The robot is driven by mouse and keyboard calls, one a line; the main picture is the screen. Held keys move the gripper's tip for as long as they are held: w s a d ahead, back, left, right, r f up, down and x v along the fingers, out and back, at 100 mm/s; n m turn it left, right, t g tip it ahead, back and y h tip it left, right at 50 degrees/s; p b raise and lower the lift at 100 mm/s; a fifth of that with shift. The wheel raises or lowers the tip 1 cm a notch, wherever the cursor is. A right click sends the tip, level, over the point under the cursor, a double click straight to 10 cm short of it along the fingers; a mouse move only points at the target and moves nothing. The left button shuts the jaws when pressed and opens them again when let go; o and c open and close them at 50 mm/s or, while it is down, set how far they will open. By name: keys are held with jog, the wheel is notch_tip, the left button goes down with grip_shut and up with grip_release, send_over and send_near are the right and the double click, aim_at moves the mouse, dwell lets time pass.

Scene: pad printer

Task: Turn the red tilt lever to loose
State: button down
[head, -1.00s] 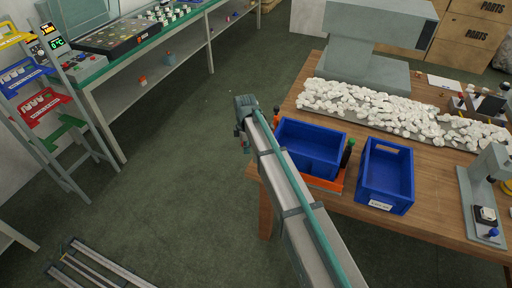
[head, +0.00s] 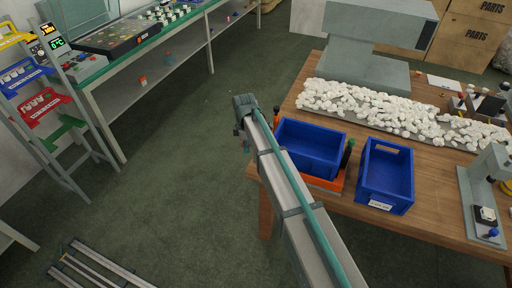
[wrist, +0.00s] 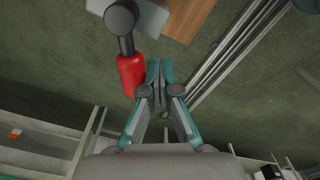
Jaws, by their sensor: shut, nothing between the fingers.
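The red tilt lever (wrist: 131,73) shows in the wrist view, up and left of the middle. It has a red grip on a dark stem that runs up to a round dark knob-like hub (wrist: 121,17). My gripper (wrist: 160,70) is shut and empty, its teal fingertips together just right of the red grip. The fingers look very close beside the grip, but I cannot tell whether they touch it. In the head view I cannot make out the lever or the fingertips.
A wooden table (head: 440,222) holds blue bins (head: 388,175) and a tray of white pieces. Left stand a shelf bench (head: 150,100) and a rack (head: 62,150). Open green floor lies between. Metal rails (wrist: 235,50) cross the wrist view's upper right.

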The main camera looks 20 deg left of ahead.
jog(key=shift+w+a, duration=0.35)
jog(key=shift+s, duration=0.1)
notch_tip(320, 180, up, 6)
jog(key=p, duration=0.3)
jog(key=shift+s+d, duration=0.15)
jog(key=shift+s, duration=0.3)
dwell(0.4)
dwell(0.4)
